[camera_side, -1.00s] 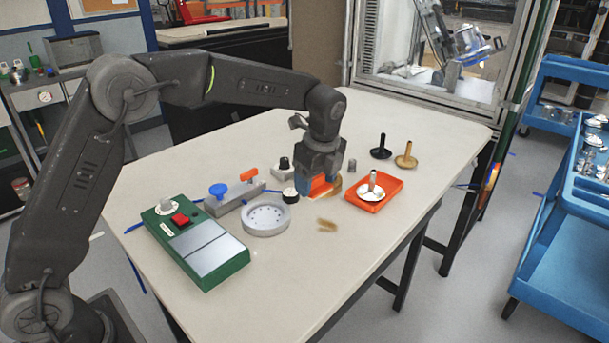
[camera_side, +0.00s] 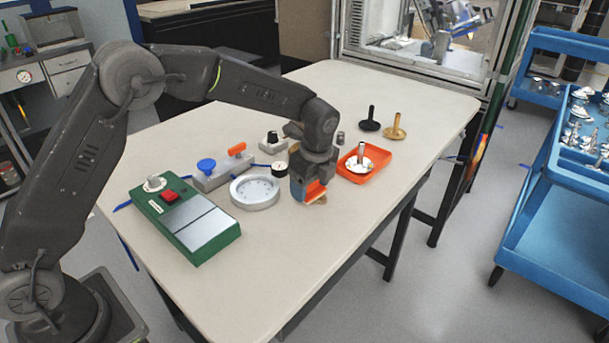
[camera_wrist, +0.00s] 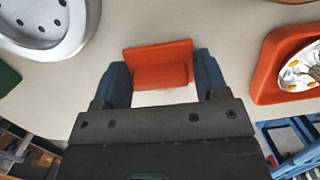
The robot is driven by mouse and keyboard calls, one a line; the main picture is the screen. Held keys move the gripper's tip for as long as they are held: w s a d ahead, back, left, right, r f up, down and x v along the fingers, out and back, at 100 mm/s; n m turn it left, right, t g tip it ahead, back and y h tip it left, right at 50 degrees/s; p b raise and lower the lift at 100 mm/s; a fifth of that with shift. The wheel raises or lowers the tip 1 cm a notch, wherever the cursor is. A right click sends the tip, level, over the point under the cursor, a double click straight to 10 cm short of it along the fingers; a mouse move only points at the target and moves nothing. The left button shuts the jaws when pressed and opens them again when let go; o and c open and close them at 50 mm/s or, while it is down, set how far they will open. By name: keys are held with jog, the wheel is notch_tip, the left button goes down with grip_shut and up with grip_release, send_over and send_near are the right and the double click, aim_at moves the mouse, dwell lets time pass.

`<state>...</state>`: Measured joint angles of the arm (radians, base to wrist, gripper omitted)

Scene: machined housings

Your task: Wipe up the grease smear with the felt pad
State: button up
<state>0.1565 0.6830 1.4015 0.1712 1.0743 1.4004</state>
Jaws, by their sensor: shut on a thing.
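My gripper (camera_side: 312,192) is shut on the orange-backed felt pad (camera_side: 316,188), low over the table right of the grey ring. In the wrist view the pad's orange back and raised grip (camera_wrist: 158,62) sit between the blue fingertips of my gripper (camera_wrist: 160,82). The felt underside is mostly hidden. A small tan patch shows at the pad's lower edge in the side view; I cannot tell whether it is felt or the brown grease smear. The smear is otherwise hidden by the pad and gripper. I cannot tell whether the pad touches the table.
The grey ring (camera_side: 255,205) is close on the left, with a green control box (camera_side: 207,243) beyond it. An orange tray (camera_side: 383,172) holding a metal part is close on the right. Black (camera_side: 370,124) and brass (camera_side: 394,132) parts stand behind. The front tabletop is clear.

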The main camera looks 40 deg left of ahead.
aim_at(328, 204)
jog(key=shift+d+f, duration=0.1)
jog(key=shift+d, duration=2.7)
jog(key=shift+a, duration=3.75)
jog(key=shift+r, duration=4.25)
